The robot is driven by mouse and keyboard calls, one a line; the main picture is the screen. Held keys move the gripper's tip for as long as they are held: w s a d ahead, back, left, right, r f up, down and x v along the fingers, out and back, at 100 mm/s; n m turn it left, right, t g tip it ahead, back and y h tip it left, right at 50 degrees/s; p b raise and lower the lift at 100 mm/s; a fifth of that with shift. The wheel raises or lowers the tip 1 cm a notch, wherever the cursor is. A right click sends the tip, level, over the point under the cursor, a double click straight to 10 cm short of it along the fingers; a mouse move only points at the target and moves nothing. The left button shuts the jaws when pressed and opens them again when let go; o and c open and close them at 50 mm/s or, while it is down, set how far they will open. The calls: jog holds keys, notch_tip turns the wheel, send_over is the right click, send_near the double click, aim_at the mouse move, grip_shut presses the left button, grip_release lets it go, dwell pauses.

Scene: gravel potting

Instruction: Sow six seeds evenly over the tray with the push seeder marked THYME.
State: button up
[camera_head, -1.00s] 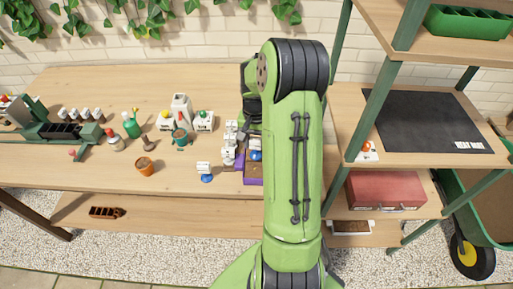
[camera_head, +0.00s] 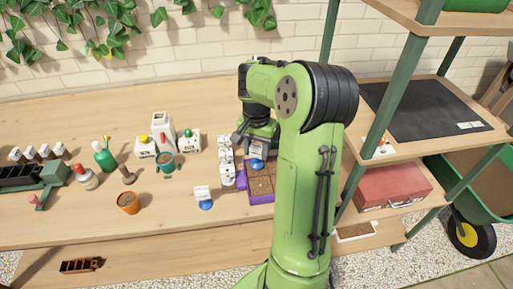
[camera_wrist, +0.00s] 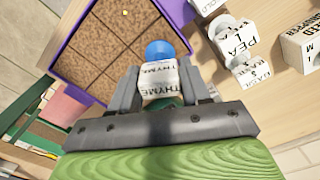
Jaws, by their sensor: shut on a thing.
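My gripper (camera_wrist: 165,92) is shut on the push seeder marked THYME (camera_wrist: 158,76), a white block with a blue round end (camera_wrist: 160,51). In the head view my gripper (camera_head: 257,146) is over the back of the tray, and the seeder's blue end (camera_head: 257,164) shows below the jaws. The purple-rimmed tray (camera_head: 262,200) holds brown soil divided into square cells; its rim also shows in the wrist view (camera_wrist: 66,77). A tiny yellow spot (camera_wrist: 124,12) lies on the soil in a far cell; I cannot tell whether it is a seed. Whether the seeder touches the soil is unclear.
White labelled seeders (camera_head: 226,162) stand close beside the tray, one marked PEA (camera_wrist: 234,46) in the wrist view. A white-and-blue item (camera_head: 204,197) and an orange pot (camera_head: 128,202) stand left. The shelf post (camera_head: 355,165) rises to the right. Bare tabletop lies front left.

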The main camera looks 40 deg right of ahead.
jog(key=shift+f+b, duration=0.4)
jog(key=shift+f, duration=0.2)
dwell(1.0)
jog(key=shift+r, duration=0.1)
notch_tip(320, 180, up, 3)
jog(key=p, duration=0.3)
